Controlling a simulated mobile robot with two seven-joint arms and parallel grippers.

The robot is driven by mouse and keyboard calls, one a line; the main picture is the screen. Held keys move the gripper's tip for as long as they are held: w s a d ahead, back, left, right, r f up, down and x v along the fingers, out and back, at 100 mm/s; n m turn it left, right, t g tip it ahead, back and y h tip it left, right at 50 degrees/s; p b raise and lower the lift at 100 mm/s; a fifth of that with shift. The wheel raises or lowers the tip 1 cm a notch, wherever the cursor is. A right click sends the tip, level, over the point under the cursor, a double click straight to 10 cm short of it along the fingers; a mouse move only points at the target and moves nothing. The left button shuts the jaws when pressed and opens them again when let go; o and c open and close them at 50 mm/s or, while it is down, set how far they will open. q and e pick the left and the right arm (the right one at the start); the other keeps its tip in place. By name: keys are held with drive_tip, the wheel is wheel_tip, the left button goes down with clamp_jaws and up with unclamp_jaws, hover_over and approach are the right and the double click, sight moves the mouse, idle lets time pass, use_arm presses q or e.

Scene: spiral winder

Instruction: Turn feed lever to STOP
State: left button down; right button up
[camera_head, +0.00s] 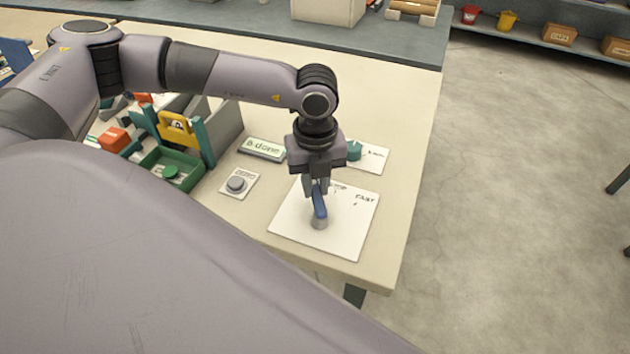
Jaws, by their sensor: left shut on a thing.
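The feed lever (319,207) is a blue bar on a grey round pivot (319,223), standing on a white plate (290,225) near the table's front right corner. The word FAST shows at the plate's upper right; other marks at its top are partly hidden by my gripper. The STOP mark cannot be made out. My left gripper (317,190) points down over the plate and is shut on the far end of the blue lever. The lever points away from the table's front edge. My right gripper is not in view.
Left of the plate are a grey button (236,184) on a white card and a green-lettered sign (262,148). A teal knob (353,150) sits behind the gripper. A green tray (150,161) and a yellow part (177,130) stand further left. The table's right edge is close; floor lies beyond.

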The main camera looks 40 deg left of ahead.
use_arm(q)
drive_tip(key=m+b, duration=0.1)
drive_tip(key=d+m+b, duration=0.1)
drive_tip(key=m, duration=0.1)
drive_tip(key=shift+w+f, duration=0.15)
drive_tip(key=shift+w, duration=0.25)
drive_tip(key=shift+w+d+m+b, duration=0.15)
drive_tip(key=shift+d+m+b, duration=0.15)
drive_tip(key=shift+m+b, duration=0.45)
drive_tip(key=shift+w+d+m+b, duration=0.15)
drive_tip(key=shift+d+m+b, duration=0.25)
drive_tip(key=shift+m, duration=0.55)
drive_tip(key=shift+a, duration=0.1)
drive_tip(key=c, duration=1)
unclamp_jaws()
drive_tip(key=shift+r, duration=0.25)
wheel_tip(320, 180, up, 7)
